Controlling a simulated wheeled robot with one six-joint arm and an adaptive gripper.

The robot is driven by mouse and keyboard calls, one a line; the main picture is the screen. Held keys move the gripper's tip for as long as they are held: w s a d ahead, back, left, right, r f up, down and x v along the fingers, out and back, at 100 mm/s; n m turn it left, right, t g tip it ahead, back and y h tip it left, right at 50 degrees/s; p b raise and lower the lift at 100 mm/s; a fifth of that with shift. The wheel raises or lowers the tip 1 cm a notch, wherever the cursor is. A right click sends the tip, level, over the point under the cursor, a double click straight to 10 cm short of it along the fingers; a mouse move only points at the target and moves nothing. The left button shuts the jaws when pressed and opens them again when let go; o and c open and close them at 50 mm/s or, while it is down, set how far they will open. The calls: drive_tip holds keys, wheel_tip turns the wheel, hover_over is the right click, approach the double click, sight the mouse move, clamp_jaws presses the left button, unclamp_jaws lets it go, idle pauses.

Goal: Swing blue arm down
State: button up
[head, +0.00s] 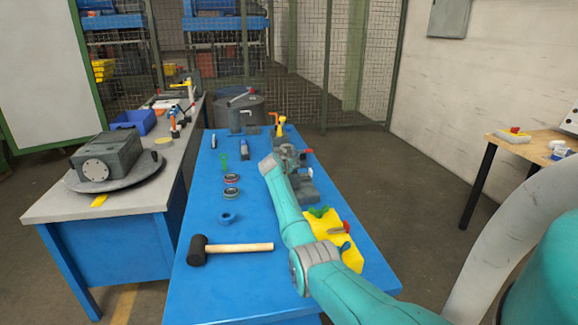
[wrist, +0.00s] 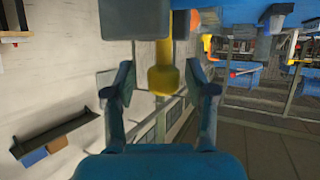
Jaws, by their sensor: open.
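My gripper (head: 287,153) is over the far half of the blue table in the head view. In the wrist view my gripper (wrist: 160,88) is open, with its two fingers apart. A yellow rounded part (wrist: 163,78) shows between the fingers, below a grey block (wrist: 136,18); I cannot tell whether they touch it. In the head view a yellow part (head: 281,126) stands just beyond the gripper. I cannot pick out the blue arm for certain; a small blue piece (head: 346,246) shows on the yellow fixture (head: 349,259), which my arm partly hides.
The blue table (head: 243,286) holds a black mallet (head: 198,250), dark rings (head: 231,192) and a blue ring (head: 228,218). A grey block (head: 302,187) sits beside my forearm. A workbench (head: 60,205) with a dark gearbox (head: 107,158) stands left.

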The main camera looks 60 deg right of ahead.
drive_tip(key=shift+a, duration=0.1)
drive_tip(key=v, duration=1.1)
drive_tip(key=shift+a+r, duration=0.2)
drive_tip(key=shift+a, duration=0.05)
drive_tip(key=shift+s+a, duration=0.1)
drive_tip(key=shift+s, duration=0.05)
